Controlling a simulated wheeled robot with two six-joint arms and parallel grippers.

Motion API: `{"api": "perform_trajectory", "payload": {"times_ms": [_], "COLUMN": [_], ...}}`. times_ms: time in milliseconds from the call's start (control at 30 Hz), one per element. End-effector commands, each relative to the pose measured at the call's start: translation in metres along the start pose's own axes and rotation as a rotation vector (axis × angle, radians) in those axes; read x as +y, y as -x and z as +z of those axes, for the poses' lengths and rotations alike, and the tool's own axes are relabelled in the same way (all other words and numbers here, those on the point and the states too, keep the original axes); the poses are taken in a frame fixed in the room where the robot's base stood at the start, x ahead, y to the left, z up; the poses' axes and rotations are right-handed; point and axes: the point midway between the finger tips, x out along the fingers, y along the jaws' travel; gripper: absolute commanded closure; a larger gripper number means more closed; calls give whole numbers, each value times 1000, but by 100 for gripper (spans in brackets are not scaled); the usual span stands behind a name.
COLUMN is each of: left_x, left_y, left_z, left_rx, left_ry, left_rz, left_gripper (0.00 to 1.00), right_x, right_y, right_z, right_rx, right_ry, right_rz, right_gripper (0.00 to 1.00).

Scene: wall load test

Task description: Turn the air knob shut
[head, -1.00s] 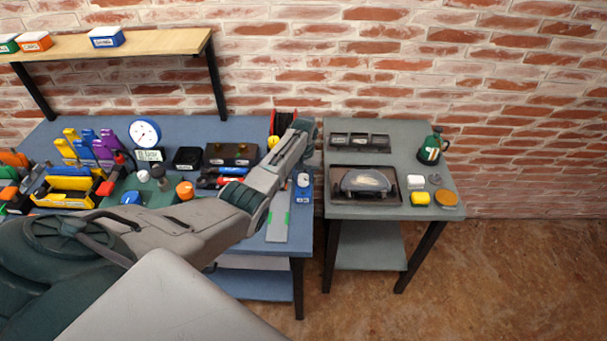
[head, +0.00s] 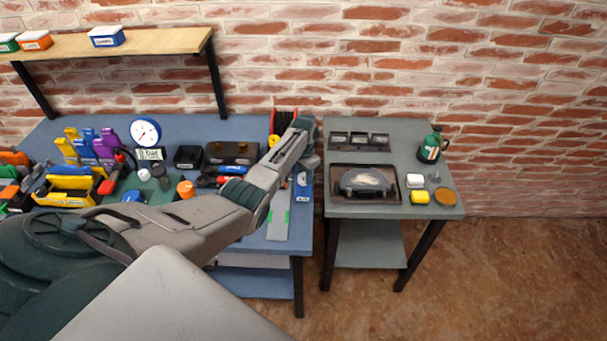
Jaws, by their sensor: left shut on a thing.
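On the blue bench at the left, a green block (head: 122,186) carries several round knobs or fittings: a blue one (head: 131,195), a white-grey one (head: 144,175) and a dark grey one (head: 158,171). An orange knob (head: 185,189) sits just right of them. I cannot tell which is the air knob. A round white gauge (head: 145,132) stands behind, with a small sign (head: 151,154) that seems to read 0 bar. My left arm crosses the bench; its gripper (head: 303,136) is at the far end, shut, fingertips and held thing unclear. My right gripper is not in view.
Coloured clamps (head: 90,143) and boxes crowd the bench's left. A grey side table (head: 400,208) holds a tray, a green bottle (head: 431,148) and small blocks. Floor at right is clear.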

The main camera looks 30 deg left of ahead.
Motion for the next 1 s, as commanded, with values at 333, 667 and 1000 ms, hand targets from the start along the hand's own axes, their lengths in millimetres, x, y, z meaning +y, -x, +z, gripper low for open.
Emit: {"api": "perform_trajectory", "payload": {"times_ms": [333,667,1000], "left_x": [0,0,-1], "left_y": [1,1,13], "left_z": [-1,-1,-1], "left_rx": [3,2,4], "left_ry": [-9,-8,-8], "left_rz": [-1,-1,-2], "left_gripper": [86,41,41], "right_x": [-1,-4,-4], "right_y": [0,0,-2], "right_z": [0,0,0], "right_rx": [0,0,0], "right_ry": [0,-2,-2], "right_rz": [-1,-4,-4], "right_gripper": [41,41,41]}}
